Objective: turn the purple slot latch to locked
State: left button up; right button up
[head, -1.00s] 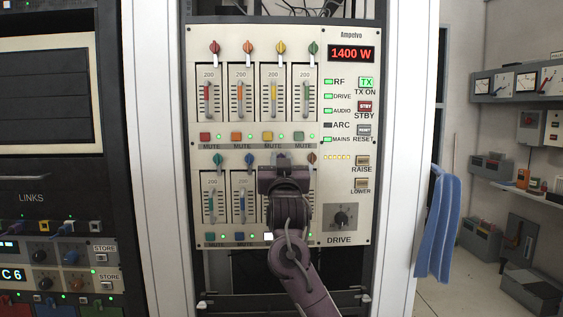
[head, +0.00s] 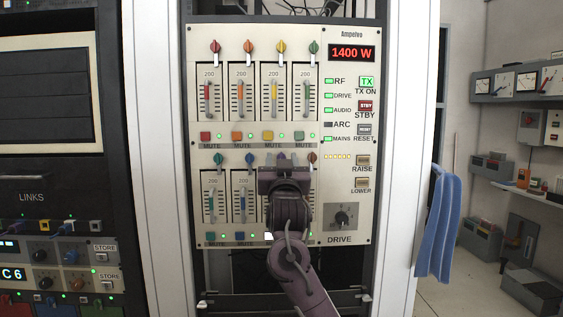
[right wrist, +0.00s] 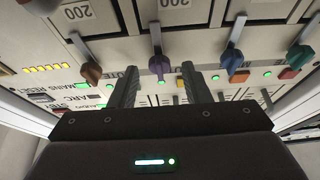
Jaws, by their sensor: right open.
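The purple slot latch (right wrist: 159,65) shows in the right wrist view on the light panel, with a silver bar running up from its knob toward a fader slot. In the head view my right gripper hides it. My right gripper (head: 281,160) is in front of the lower row of slots, third from the left. In the right wrist view the right gripper's fingers (right wrist: 160,68) are apart, one on each side of the purple knob in the picture. I see nothing held between them, and I cannot tell whether they touch the knob. My left gripper is not in view.
A blue latch (right wrist: 234,58) and a brown latch (right wrist: 91,72) flank the purple one, close to the fingers. A teal latch (right wrist: 299,55) is farther right. Mute buttons and fader slots surround them. The drive knob (head: 342,218) is at the panel's lower right.

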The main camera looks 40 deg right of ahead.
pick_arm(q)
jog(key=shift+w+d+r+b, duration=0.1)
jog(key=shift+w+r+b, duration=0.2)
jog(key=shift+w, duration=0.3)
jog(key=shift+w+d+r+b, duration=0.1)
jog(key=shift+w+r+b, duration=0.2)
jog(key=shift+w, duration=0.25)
pick_arm(e)
jog(key=v, duration=0.7)
